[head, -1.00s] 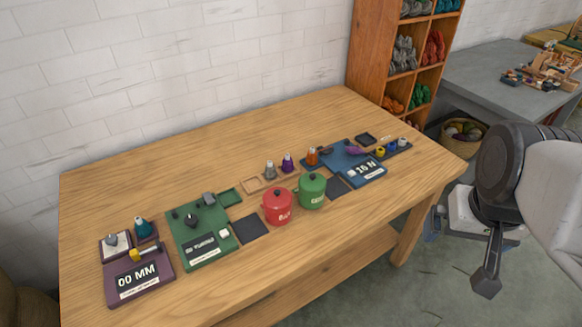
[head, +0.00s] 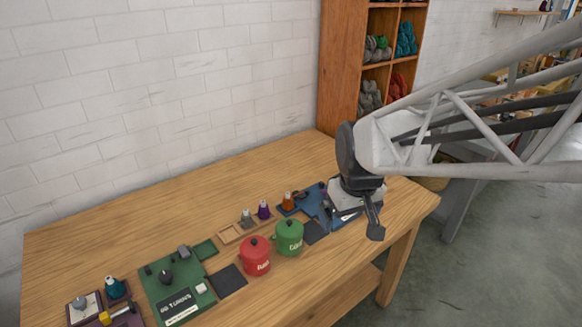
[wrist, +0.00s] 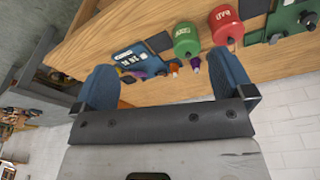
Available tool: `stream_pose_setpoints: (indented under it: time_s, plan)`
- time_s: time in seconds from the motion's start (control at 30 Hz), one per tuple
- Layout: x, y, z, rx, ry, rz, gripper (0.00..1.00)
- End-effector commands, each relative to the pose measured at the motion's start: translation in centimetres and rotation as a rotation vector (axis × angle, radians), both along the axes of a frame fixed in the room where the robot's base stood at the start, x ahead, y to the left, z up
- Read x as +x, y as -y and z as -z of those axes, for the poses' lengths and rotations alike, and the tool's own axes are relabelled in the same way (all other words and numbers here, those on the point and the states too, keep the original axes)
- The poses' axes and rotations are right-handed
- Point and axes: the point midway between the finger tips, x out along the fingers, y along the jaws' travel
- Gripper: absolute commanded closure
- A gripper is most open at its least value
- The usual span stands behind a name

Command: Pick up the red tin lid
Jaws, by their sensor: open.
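The red tin (head: 256,262) stands upright on the wooden table (head: 150,225), with its red lid (head: 255,243) on top and a dark knob on the lid. In the wrist view the red tin (wrist: 224,20) appears upside down at the top right, beyond my right-hand finger. My gripper (head: 352,212) is over the right part of the table, to the right of the red tin and apart from it. In the wrist view my gripper (wrist: 165,78) has its two blue fingers wide apart with nothing held between them.
A green tin (head: 289,240) stands right beside the red one, on the side towards my gripper. Small bottles (head: 263,209) stand behind. A green board (head: 175,282) lies left, a blue board (head: 312,202) partly hidden by my gripper. The table's back left is clear.

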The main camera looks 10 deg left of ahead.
Motion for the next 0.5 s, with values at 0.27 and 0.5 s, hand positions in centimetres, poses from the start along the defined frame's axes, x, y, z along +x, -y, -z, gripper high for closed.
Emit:
stream_pose_setpoints:
  time_s: [0.27, 0.5]
  plan:
    - [4.5, -7.7, 3.8, -0.009, -0.023, -0.188, 0.01]
    - [7.0, -14.8, 8.0, -0.019, -0.037, -0.346, 0.01]
